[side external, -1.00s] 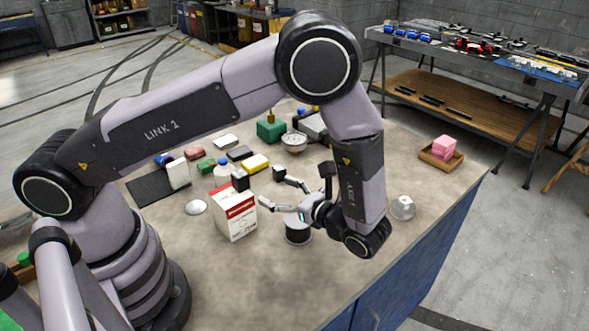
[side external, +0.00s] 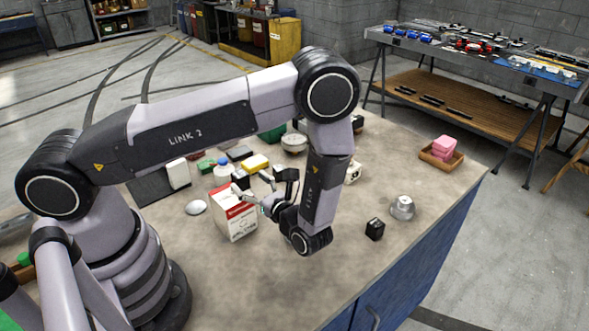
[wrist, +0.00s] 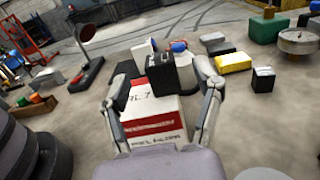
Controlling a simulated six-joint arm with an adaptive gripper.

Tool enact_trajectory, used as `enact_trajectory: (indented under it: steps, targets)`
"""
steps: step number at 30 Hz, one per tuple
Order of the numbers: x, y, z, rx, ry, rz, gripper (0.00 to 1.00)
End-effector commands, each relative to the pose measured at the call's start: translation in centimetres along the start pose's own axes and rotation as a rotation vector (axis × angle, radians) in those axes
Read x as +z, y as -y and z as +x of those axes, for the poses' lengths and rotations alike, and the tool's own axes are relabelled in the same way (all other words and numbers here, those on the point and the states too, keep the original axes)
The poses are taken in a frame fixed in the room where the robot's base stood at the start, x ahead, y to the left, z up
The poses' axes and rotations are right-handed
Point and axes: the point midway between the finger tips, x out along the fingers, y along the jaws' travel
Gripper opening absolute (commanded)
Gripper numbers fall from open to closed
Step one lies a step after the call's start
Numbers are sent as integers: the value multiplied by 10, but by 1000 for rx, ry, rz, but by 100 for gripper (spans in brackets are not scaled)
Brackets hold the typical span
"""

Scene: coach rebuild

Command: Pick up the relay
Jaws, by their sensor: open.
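The relay is probably one of several similar black blocks; I cannot tell which. One black block (wrist: 160,73) shows between my fingers in the wrist view, on or just behind the top of a red-and-white carton (wrist: 153,122). In the side view this block (side external: 240,179) shows at the carton's (side external: 236,222) top edge. My gripper (wrist: 164,69) is open and empty, its fingers spread to either side of the carton's upper part. In the side view my gripper (side external: 241,200) is at the carton's upper right. Contact cannot be judged.
Another black block (wrist: 263,79) stands to the right, near a yellow block (wrist: 233,62). A third black block (side external: 374,229) stands near the table's right edge beside a silver part (side external: 402,208). The front tabletop is clear.

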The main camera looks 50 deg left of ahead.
Motion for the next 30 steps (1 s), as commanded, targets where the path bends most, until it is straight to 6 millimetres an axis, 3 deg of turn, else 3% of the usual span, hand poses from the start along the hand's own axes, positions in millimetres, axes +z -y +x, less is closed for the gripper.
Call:
enact_trajectory:
  steps: [6, 14, 27, 30]
  targets:
    - [0, -1, 30, 3, -1, 2, 65]
    - [0, -1, 32, 0, -1, 0, 65]
    - [0, -1, 32, 1, -1, 1, 9]
    - [0, -1, 32, 1, 0, 0, 0]
